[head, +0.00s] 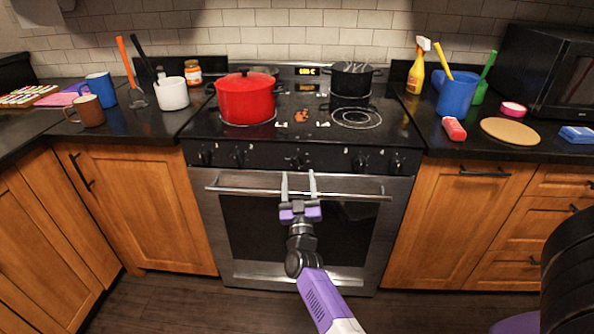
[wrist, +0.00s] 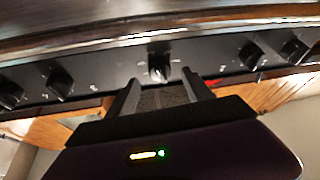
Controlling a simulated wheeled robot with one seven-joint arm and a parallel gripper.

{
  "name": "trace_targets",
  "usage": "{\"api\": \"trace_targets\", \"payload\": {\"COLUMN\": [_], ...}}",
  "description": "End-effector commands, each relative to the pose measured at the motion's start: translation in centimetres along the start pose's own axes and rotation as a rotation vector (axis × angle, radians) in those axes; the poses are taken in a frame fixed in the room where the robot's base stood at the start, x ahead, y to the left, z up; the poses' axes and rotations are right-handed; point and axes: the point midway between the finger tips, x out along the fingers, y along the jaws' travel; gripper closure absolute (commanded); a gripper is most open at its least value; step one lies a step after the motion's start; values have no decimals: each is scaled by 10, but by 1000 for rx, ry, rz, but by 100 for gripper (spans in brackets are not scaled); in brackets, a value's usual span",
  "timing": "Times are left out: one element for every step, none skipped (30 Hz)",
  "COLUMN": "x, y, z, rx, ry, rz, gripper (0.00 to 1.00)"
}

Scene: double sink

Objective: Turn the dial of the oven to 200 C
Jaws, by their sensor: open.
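The oven (head: 230,190) is a steel-fronted range with a black control panel holding several dark knobs. The middle dial (head: 299,160) sits between the two knob pairs; it also shows in the wrist view (wrist: 159,66), its pointer roughly upright. My gripper (head: 298,174) is open and empty, just in front of the panel. In the wrist view my gripper (wrist: 160,80) has one finger on each side of the dial, apparently short of it. Contact cannot be told. A small lit display (head: 307,71) at the range's back is too blurred to read surely.
The oven handle (head: 230,190) runs across just below the panel, close under my fingers. Other knobs flank the dial, left (wrist: 58,82) and right (wrist: 258,52). A red pot (head: 246,98) and a black pot (head: 352,78) stand on the cooktop.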

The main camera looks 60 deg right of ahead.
Motion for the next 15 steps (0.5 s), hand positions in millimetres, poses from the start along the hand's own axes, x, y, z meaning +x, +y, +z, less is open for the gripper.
{"api": "trace_targets", "payload": {"x": [9, 13, 19, 23, 26, 31, 34, 36, 38, 39, 40, 41, 42, 42, 42], "y": [0, 1, 1, 0, 0, 0, 0, 0, 0, 0, 0, 0, 0, 0, 0], "z": [2, 2, 2, 2, 1, 1, 1, 1, 1, 1, 1, 1, 1, 1, 1], "rx": [1, 0, 1, 0, 0, 1, 1, 1, 1, 0, 0, 0, 0, 0, 0], "ry": [0, 0, -1, -1, 0, 0, 0, 0, -1, -2, -2, -2, -2, -2, -2], "rz": [4, 4, 4, 3, 2, 2, 2, 1, 0, 0, 0, 0, -1, -1, -1], "gripper": [40, 40, 40, 40, 40, 40, 40, 40, 40, 40, 40, 40, 40, 40, 40]}}
